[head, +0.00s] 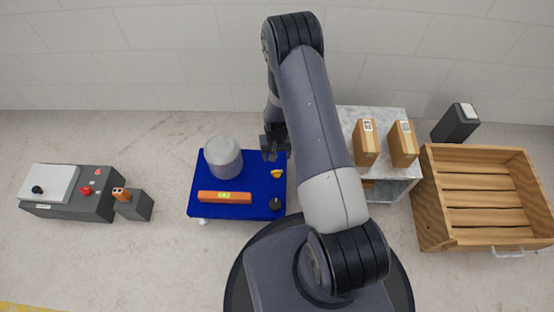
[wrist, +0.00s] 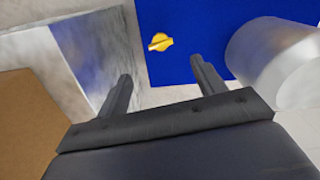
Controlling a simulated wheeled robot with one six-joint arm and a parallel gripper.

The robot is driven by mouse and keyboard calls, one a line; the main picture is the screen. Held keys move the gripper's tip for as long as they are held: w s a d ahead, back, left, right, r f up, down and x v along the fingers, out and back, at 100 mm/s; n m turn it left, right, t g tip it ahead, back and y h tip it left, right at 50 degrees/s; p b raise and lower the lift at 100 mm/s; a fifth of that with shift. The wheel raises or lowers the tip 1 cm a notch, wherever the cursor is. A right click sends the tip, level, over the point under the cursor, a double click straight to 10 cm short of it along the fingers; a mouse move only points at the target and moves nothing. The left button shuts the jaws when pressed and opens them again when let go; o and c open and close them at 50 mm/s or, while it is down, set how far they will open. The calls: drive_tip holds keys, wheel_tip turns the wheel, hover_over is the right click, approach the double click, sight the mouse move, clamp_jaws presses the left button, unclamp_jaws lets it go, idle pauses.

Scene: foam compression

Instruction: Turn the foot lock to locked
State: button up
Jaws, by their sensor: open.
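The small yellow knob (head: 277,173), which I take for the foot lock, sits near the right edge of a blue platform (head: 240,168). In the wrist view the yellow knob (wrist: 160,42) has a raised bar lying nearly level across it, tilted slightly. No lock marking is readable. My gripper (head: 270,155) is above the platform's far right corner, just beyond the knob. In the wrist view my gripper (wrist: 161,70) is open and empty, with the knob ahead of its fingertips and apart from them.
To the right are a shelf (head: 398,190) with brown boxes (head: 366,143) and a wooden crate (head: 430,205). A control box (head: 95,207) stands left.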

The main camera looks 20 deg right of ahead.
sight(277, 171)
drive_tip(key=f+b, duration=0.1)
drive_tip(key=f, duration=0.4)
drive_tip(key=f+b, duration=0.2)
drive_tip(key=f, duration=0.4)
drive_tip(key=shift+w+f+b, duration=0.2)
drive_tip(key=shift+f+b, duration=0.1)
drive_tip(key=c, duration=1)
drive_tip(key=shift+d+f+m+b, duration=0.1)
drive_tip(key=shift+m+b, duration=0.5)
drive_tip(key=shift+m, duration=0.5)
drive_tip(key=o, duration=1)
drive_tip(key=shift+r, duration=0.2)
